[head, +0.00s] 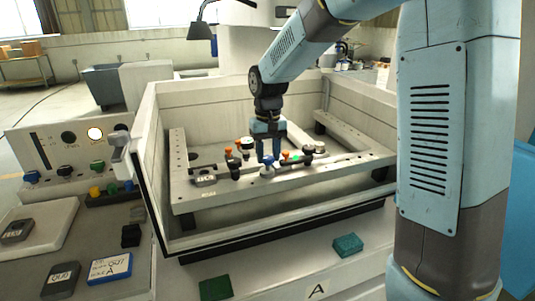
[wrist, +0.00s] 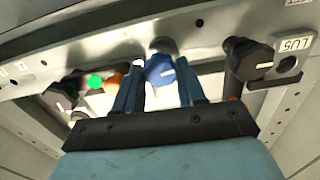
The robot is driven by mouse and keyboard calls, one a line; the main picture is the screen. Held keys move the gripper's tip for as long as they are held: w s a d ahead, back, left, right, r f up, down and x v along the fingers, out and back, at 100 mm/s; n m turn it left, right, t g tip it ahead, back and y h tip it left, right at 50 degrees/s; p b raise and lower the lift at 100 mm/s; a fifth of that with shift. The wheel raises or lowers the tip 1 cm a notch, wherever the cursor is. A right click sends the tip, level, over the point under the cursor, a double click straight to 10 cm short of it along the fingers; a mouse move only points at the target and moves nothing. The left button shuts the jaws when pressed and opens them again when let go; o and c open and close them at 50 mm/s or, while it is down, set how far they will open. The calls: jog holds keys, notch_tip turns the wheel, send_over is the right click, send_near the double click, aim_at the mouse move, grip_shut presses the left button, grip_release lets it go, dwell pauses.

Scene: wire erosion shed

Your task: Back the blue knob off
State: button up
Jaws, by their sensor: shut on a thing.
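The blue knob (wrist: 160,70) has a white pointer line and sits on the metal frame (head: 340,164) inside the open tank. My gripper (wrist: 160,80) has one finger on each side of the knob and is shut on it. In the head view my gripper (head: 268,150) reaches down from above onto the blue knob (head: 267,160), at the front bar of the frame. The fingers partly hide the knob's sides.
Black knobs stand left (wrist: 62,94) and right (wrist: 248,58) of the blue one, with a green part (wrist: 95,81) between. The tank's walls (head: 200,105) surround the frame. A control panel (head: 70,150) stands left; a green block (head: 348,245) lies in front.

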aim_at(268, 157)
jog(key=shift+m, duration=0.3)
jog(key=o, duration=1.1)
notch_tip(268, 157, up, 14)
jog(key=shift+f, duration=0.15)
dwell(0.3)
jog(key=s+d+r+m+t, duration=0.1)
jog(key=s+d+r+t, duration=0.2)
jog(key=s+d, duration=0.95)
jog(key=s+d+f+t, duration=0.1)
jog(key=s+d, duration=0.1)
jog(key=s, duration=0.2)
jog(key=s+d+f, duration=0.2)
jog(key=s, duration=0.2)
jog(key=s+d+f+m+t, duration=0.1)
jog(key=s+d, duration=0.1)
jog(key=s, duration=0.3)
jog(key=shift+f+t, duration=0.3)
jog(key=shift+f, duration=0.1)
